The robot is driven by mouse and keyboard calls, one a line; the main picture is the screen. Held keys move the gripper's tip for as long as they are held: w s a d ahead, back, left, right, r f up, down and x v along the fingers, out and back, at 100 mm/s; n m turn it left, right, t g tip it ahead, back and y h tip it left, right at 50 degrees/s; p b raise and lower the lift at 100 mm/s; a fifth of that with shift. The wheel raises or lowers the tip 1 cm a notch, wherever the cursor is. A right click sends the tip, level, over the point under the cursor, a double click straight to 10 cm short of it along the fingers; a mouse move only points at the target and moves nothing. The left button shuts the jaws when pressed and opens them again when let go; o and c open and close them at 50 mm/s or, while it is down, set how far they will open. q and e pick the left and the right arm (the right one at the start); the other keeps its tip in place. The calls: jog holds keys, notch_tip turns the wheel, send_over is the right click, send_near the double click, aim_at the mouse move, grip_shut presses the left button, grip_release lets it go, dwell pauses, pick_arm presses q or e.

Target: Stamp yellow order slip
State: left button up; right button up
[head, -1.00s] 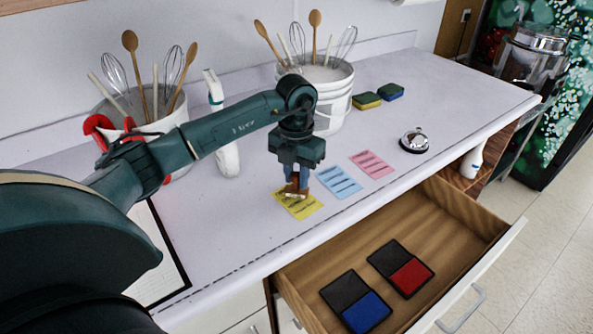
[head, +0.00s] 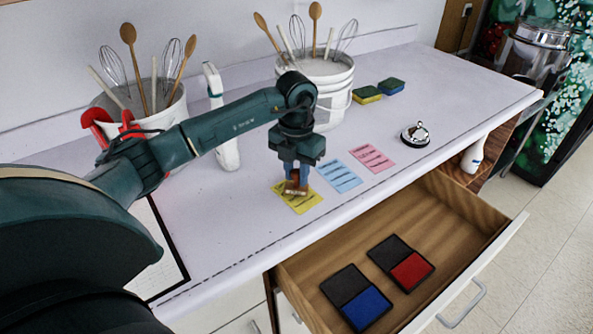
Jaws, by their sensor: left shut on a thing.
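The yellow order slip (head: 302,204) lies on the counter near its front edge, left of a blue slip (head: 339,175) and a pink slip (head: 372,158). My left gripper (head: 297,184) points down over the yellow slip. It is shut on a brown wooden stamp (head: 296,189). The stamp is upright at the slip's upper part; I cannot tell whether its base touches the paper. It hides part of the slip. In the open drawer lie a blue ink pad (head: 366,308) and a red ink pad (head: 411,271), both open. My right gripper is not in view.
The drawer (head: 448,208) stands open below the counter's front edge. Two utensil buckets (head: 335,92) (head: 170,118), a white bottle (head: 228,150), two sponges (head: 366,95) (head: 391,86) and a call bell (head: 415,134) stand on the counter.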

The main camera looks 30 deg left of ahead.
pick_arm(q)
jog(key=shift+f+b, duration=0.35)
jog(key=shift+f, duration=0.15)
jog(key=shift+s+f, duration=0.1)
jog(key=shift+f, duration=0.05)
dwell(1.1)
jog(key=shift+r+p, duration=2.5)
jog(key=shift+r, duration=1.15)
